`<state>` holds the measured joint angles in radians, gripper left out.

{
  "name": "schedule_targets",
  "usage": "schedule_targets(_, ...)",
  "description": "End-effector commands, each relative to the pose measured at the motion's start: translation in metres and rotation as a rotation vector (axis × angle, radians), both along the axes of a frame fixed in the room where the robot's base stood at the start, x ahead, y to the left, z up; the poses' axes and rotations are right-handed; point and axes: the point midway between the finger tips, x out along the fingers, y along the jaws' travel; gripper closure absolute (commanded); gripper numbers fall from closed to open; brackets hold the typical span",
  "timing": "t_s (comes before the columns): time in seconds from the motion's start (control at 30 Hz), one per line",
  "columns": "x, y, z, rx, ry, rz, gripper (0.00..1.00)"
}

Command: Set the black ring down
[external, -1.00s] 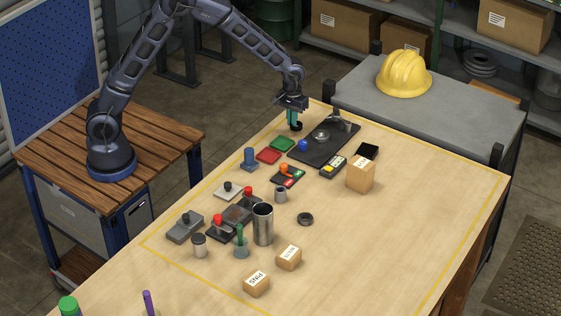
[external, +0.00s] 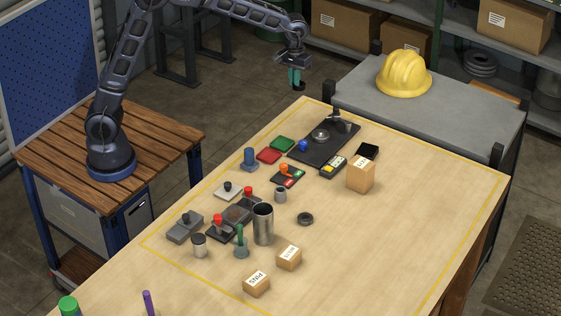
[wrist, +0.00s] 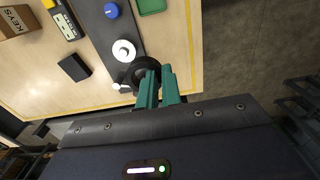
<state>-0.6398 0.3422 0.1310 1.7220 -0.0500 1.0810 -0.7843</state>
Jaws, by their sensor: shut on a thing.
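My gripper (external: 294,75) has teal fingers, which also show in the wrist view (wrist: 159,88). It is shut on a black ring (wrist: 145,68) at the fingertips. In the external view the ring (external: 299,86) shows as a small dark shape under the fingers, raised above the far end of the table. Part of the ring is hidden by the fingers in the wrist view. Another dark ring (external: 305,218) lies flat on the open table, right of the metal cup (external: 263,224).
A dark board (external: 325,142) with a round metal part and blue knob lies near the far end. A small black block (external: 368,151) and a cardboard box (external: 360,174) stand right of it. The table's right side is clear. A grey bench with a yellow helmet (external: 404,74) stands behind.

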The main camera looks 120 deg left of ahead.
Motion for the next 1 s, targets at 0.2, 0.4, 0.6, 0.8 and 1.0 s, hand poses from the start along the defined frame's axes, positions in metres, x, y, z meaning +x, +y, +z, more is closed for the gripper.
schedule_targets(0.2,0.063,-0.039,0.001,-0.001,-0.001,-0.006,1.00)
schedule_targets(0.4,0.127,-0.090,0.002,0.000,-0.002,-0.005,1.00)
schedule_targets(0.6,0.185,-0.151,0.003,0.000,-0.001,-0.005,1.00)
schedule_targets(0.8,0.232,-0.213,0.002,-0.001,-0.001,-0.004,1.00)
schedule_targets(1.0,0.257,-0.252,0.002,0.000,-0.002,-0.002,1.00)
